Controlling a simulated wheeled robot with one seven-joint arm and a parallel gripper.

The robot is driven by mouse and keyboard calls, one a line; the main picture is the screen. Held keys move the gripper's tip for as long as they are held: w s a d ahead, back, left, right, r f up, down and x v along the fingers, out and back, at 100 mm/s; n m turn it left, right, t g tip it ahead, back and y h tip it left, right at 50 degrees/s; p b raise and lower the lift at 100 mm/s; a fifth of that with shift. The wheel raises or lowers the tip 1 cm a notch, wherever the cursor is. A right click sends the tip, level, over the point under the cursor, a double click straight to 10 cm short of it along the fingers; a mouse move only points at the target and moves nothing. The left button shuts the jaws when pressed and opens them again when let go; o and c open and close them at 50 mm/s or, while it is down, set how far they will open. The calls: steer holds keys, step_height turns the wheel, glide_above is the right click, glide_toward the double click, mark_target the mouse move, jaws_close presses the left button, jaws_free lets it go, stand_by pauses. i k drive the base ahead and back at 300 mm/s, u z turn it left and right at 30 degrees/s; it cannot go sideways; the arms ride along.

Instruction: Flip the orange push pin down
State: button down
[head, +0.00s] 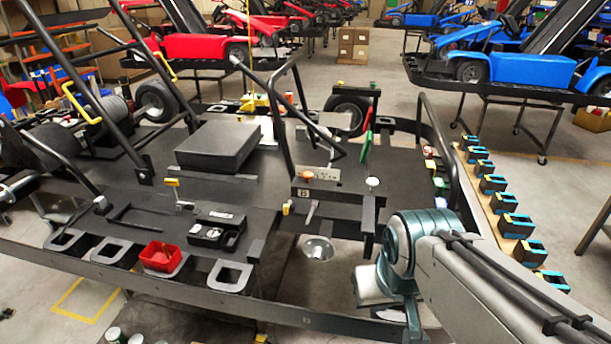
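A small orange knob (307,174), likely the orange push pin, stands on the black deck of the kart frame near the middle of the head view. It sits at the left end of a grey bracket with holes (325,174). It is too small to tell whether the pin is up or down. Another orange-red piece (289,98) shows farther back on the frame. My arm enters from the lower right and bends at a teal joint, to the right of and nearer than the orange knob. My gripper does not show; the picture ends at the arm links.
A white-topped pin (372,182), a yellow lever (172,184) and a red cup (161,257) are on the kart frame (200,290). A bent black bar (288,120) rises beside the orange knob. Several blue-black blocks (515,225) line a board at right.

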mark_target(307, 174)
steer(key=u, duration=0.75)
steer(key=i, duration=0.6)
steer(key=z, duration=0.7)
